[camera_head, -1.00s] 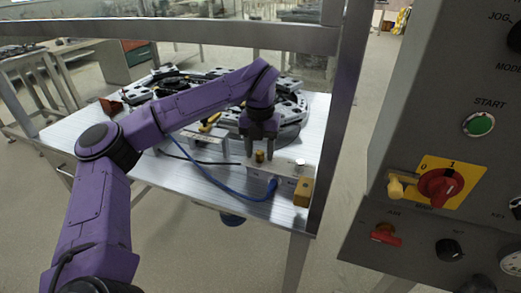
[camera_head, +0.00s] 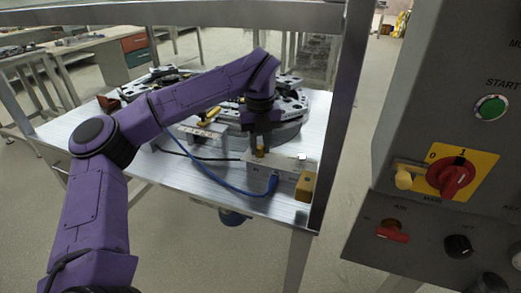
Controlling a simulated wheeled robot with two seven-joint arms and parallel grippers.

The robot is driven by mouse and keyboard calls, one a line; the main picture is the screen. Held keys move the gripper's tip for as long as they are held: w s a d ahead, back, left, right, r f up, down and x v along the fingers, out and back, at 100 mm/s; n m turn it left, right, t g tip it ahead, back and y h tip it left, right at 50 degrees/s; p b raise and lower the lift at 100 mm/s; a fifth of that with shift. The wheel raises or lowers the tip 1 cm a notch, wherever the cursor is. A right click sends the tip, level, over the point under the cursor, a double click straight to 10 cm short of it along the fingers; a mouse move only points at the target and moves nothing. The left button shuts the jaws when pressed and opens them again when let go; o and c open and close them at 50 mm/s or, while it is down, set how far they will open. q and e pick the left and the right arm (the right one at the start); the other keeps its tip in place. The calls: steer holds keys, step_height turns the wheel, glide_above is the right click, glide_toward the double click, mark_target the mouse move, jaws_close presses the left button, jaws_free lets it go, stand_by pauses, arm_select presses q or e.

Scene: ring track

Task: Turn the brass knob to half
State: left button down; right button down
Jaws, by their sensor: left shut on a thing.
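The small brass knob (camera_head: 260,153) stands on top of a low grey box (camera_head: 250,165) near the front edge of the metal table. My left gripper (camera_head: 260,147) comes down from above and is shut on the knob. The fingers hide much of the knob, so I cannot tell which way it is turned. My right gripper is not in view.
A ring track (camera_head: 215,90) covers the back of the table (camera_head: 170,165). A blue cable (camera_head: 225,183) runs to the box front. A yellow-brown block (camera_head: 305,186) sits at its right end. A grey control panel (camera_head: 440,110) stands at the right, beyond a frame post (camera_head: 345,110).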

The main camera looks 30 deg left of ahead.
mark_target(260, 147)
arm_select(q)
steer(key=n+b, duration=0.3)
steer(key=n, duration=0.1)
steer(key=shift+f+n+b, duration=0.2)
steer(key=shift+n+b, duration=0.1)
steer(key=shift+b, duration=0.05)
steer(key=n+b, duration=1.1)
steer(key=shift+n, duration=0.4)
steer(key=shift+r+n+b, duration=0.2)
steer(key=shift+n+b, duration=1.55)
steer(key=shift+n, duration=0.25)
steer(key=c, duration=0.9)
jaws_free()
step_height(260, 147, up, 11)
steer(key=p, duration=0.7)
steer(key=shift+f, duration=0.2)
